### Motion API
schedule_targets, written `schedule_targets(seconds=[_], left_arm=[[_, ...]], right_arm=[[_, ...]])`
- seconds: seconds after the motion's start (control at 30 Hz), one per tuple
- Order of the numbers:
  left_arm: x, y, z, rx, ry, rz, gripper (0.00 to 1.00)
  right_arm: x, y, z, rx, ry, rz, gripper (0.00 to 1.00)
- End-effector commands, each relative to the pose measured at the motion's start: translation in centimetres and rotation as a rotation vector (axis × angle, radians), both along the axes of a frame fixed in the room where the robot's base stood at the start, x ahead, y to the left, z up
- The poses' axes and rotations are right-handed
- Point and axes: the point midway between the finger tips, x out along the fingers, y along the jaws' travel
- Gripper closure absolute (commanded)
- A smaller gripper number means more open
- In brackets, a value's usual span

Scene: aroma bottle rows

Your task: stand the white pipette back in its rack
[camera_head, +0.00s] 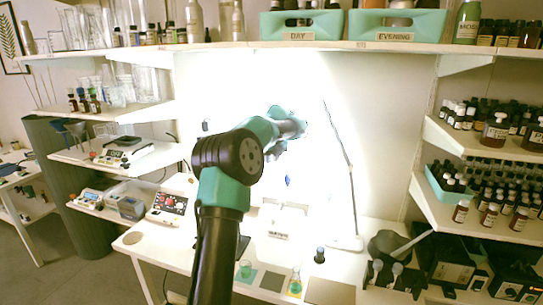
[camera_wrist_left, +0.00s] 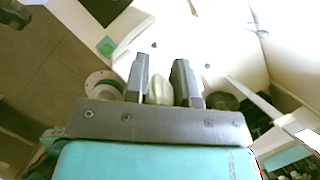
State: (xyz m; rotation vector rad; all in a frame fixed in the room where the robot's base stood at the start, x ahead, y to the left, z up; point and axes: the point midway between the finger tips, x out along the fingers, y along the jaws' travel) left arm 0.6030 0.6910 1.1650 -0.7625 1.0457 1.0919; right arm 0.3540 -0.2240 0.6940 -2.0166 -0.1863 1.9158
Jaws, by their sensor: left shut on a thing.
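My left gripper (camera_wrist_left: 161,62) is shut on a pale, rounded thing (camera_wrist_left: 160,91), which looks like the white pipette's bulb, between its two dark fingers. In the head view my left arm reaches up over the bench, and its gripper is hard to make out against the glare. A small blue thing (camera_head: 287,181) shows below the wrist; I cannot tell whether it belongs to the pipette. A white labelled stand (camera_head: 279,236), which looks like the rack, is on the bench below it, apart from the gripper. The glare washes out its slots. My right gripper is not in view.
A thin lamp or stand arm (camera_head: 345,155) rises right of the gripper. A small dark bottle (camera_head: 320,255), a beaker (camera_head: 245,269) and a flask (camera_head: 295,282) stand at the bench's front. Bottle shelves (camera_head: 480,215) line the right side; a device with buttons (camera_head: 168,206) is at left.

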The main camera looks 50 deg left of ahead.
Motion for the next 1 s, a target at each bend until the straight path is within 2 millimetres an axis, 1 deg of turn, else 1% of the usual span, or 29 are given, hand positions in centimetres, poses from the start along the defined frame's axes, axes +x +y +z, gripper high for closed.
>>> schedule_targets(seconds=[0.2,0.4,1.0], left_arm=[[0.0,0.0,-1.2,-0.001,0.002,-0.001,0.81],[0.0,0.0,-2.0,0.0,0.0,0.0,0.81],[0.0,0.0,-2.3,0.0,0.0,-0.001,0.81]], right_arm=[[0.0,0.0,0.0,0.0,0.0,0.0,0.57],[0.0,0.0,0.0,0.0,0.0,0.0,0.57],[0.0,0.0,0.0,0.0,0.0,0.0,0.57]])
